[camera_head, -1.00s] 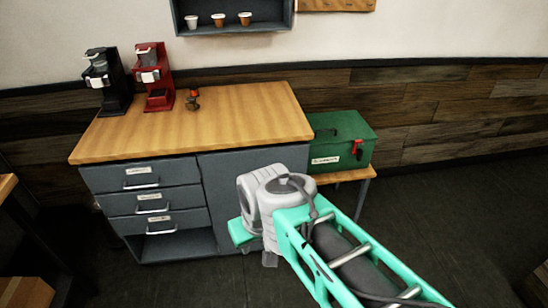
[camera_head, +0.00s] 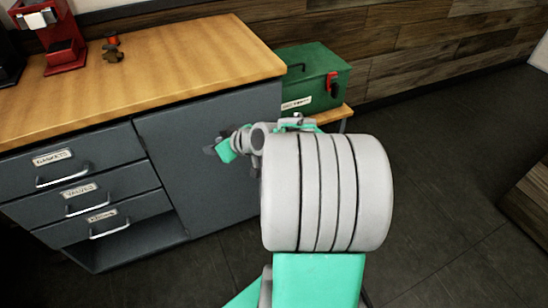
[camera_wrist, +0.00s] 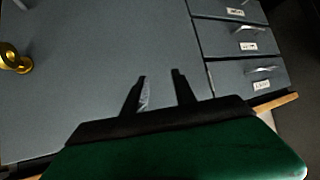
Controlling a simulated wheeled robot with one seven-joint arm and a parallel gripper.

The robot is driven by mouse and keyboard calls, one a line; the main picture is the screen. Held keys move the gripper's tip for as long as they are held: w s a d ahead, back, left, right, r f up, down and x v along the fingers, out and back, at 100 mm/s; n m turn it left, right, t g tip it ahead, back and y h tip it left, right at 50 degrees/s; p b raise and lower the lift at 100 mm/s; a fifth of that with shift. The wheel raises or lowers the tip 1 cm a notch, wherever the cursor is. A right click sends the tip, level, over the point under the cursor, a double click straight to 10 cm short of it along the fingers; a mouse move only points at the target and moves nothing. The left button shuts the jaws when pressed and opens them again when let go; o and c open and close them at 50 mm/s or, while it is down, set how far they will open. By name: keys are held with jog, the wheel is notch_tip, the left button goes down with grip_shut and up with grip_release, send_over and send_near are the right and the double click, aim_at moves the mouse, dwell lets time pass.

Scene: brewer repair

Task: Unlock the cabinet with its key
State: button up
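The grey cabinet has a plain door (camera_head: 195,165), which fills much of the wrist view (camera_wrist: 90,60). A brass round fitting (camera_wrist: 14,60) sticks out at the left edge of the wrist view; I cannot tell whether it is the lock or holds a key. My gripper (camera_wrist: 162,82) faces the door with its two dark fingers apart and nothing visible between them. In the head view my gripper (camera_head: 215,150) is in front of the door, partly hidden by my wrist. I cannot make out a separate key.
Three labelled drawers (camera_head: 85,185) are left of the door, above an open shelf. A green box (camera_head: 310,75) with a red latch sits on a low bench at right.

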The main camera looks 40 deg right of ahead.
jog(key=s+d+f+m+t+h+b, duration=0.3)
jog(key=d+f+h+b, duration=0.15)
jog(key=d, duration=0.65)
jog(key=s+d+f+m+t+h+b, duration=0.2)
jog(key=s+d+f+t+h+b, duration=0.25)
jog(key=d, duration=0.55)
jog(key=w, duration=0.2)
jog(key=w+d+f+y+b, duration=0.1)
jog(key=w, duration=0.2)
jog(key=w+d+g+y, duration=0.1)
jog(key=w, duration=0.2)
jog(key=shift+f, duration=0.2)
jog(key=shift+w+d+r, duration=0.1)
jog(key=shift+w, duration=0.25)
grip_shut()
